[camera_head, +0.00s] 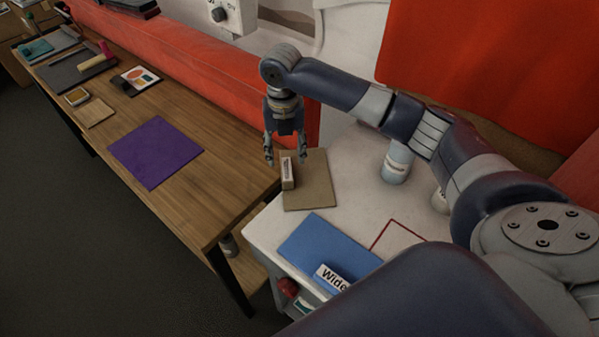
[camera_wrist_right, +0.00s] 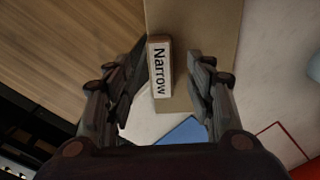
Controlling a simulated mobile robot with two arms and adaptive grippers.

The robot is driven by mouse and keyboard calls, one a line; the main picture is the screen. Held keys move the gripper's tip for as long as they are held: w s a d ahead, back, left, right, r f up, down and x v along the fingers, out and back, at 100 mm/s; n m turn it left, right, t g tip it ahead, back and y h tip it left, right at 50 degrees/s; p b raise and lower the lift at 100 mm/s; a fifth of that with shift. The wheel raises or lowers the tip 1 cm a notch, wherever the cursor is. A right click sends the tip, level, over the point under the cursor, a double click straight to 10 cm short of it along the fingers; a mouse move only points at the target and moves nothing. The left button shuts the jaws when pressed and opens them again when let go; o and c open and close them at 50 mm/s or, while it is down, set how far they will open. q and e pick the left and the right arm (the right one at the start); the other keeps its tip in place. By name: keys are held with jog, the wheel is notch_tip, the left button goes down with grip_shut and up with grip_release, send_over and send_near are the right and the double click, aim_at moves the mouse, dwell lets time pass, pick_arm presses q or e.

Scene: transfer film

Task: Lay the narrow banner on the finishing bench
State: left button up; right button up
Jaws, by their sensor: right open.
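The narrow banner is a tan sheet (camera_head: 312,185) lying on the white cart top, with a block labelled "Narrow" (camera_head: 288,174) standing on its left part. My right gripper (camera_head: 286,162) is just above this block, pointing down. In the right wrist view the "Narrow" block (camera_wrist_right: 160,68) sits between the two open fingers (camera_wrist_right: 165,85), and the tan sheet (camera_wrist_right: 205,50) lies beneath. The finishing bench is likely the long wooden table (camera_head: 185,190) on the left. A purple sheet (camera_head: 155,152) lies flat on it. My left gripper is not in view.
A blue sheet (camera_head: 325,247) with a block labelled "Wide" (camera_head: 331,278) and a red-outlined rectangle (camera_head: 395,240) are on the white cart (camera_head: 262,230). A white bottle (camera_head: 397,162) stands behind. Swatches and tools occupy the table's far end; its near end is clear.

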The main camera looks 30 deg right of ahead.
aim_at(286, 165)
notch_tip(286, 165, down, 5)
jog(key=shift+p, duration=1.05)
jog(key=shift+f, duration=0.25)
jog(key=shift+c, duration=1.3)
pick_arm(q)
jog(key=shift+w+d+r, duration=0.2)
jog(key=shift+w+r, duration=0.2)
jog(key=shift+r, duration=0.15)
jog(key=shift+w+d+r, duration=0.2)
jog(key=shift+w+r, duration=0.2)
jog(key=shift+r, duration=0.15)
pick_arm(e)
grip_shut()
